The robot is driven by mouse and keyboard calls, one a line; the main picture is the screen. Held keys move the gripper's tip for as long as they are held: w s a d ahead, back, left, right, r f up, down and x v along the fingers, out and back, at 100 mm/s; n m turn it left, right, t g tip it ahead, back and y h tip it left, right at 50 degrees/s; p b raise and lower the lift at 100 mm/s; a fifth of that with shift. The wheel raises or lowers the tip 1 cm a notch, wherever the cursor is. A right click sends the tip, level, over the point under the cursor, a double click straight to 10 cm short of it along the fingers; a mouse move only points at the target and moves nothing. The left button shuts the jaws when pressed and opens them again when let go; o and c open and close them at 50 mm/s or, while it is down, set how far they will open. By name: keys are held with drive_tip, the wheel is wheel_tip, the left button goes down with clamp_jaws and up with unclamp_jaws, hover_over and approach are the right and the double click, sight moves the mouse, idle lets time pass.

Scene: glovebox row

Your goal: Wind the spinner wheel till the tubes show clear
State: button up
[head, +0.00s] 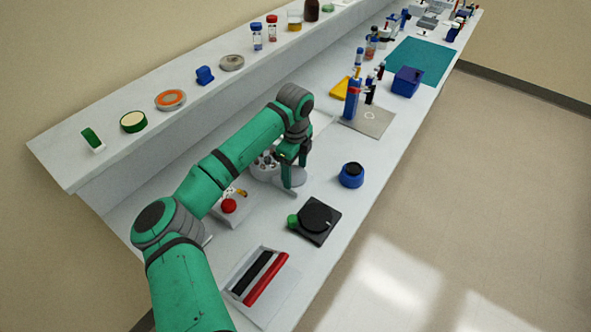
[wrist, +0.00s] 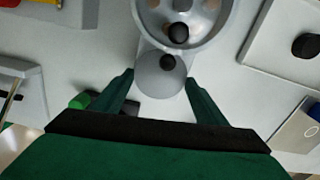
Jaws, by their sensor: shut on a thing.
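The spinner (head: 262,172) is a light grey hand-wound device on the bench, partly hidden behind my gripper in the head view. Its round wheel (wrist: 205,42) shows at the top of the wrist view, cut off by the edge, with a dark knob (wrist: 178,33) in it. A grey rounded part with a small dark knob (wrist: 167,62) sits in front of the wheel. My gripper (head: 292,172) points down at the spinner's right side. In the wrist view its fingers (wrist: 160,92) stand on either side of the grey rounded part, shut on it. I cannot tell how the tubes look.
A black device with a green knob (head: 314,219), a blue pot with a black top (head: 351,175) and a tray with a red bar (head: 262,278) stand nearby. A red-knobbed box (head: 230,207) is left of the spinner. A shelf (head: 110,150) runs behind.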

drive_tip(key=m, duration=0.6)
drive_tip(key=shift+s+a, duration=0.1)
drive_tip(key=m, duration=0.5)
drive_tip(key=shift+a+m, duration=0.1)
drive_tip(key=shift+m, duration=0.3)
drive_tip(key=shift+s, duration=0.1)
drive_tip(key=o, duration=1.1)
drive_tip(key=shift+c, duration=0.2)
